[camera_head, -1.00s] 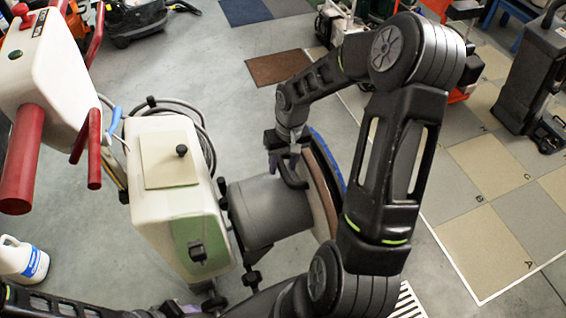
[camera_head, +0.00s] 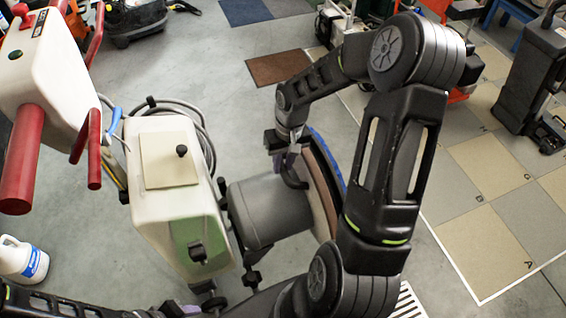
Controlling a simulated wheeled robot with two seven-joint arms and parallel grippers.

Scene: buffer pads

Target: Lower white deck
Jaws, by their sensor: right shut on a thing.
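The floor buffer has a white body (camera_head: 178,215) with a beige plate on top. A grey motor drum (camera_head: 268,212) lies on its side to the right of the body. Beyond the drum, a disc edge with a brown layer (camera_head: 322,195) and a blue rim (camera_head: 330,155) stands on edge, facing right. My right gripper (camera_head: 289,163) is shut on a dark curved handle (camera_head: 294,180) beside the drum and disc. My right forearm hides part of the disc. My left arm shows only at the bottom left edge; its fingers are not clear.
A white control head (camera_head: 60,75) with red grips stands at upper left. A white jug (camera_head: 22,262) is on the floor at left. Checkered tiles (camera_head: 490,195) lie at right, with a black machine (camera_head: 525,80) behind.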

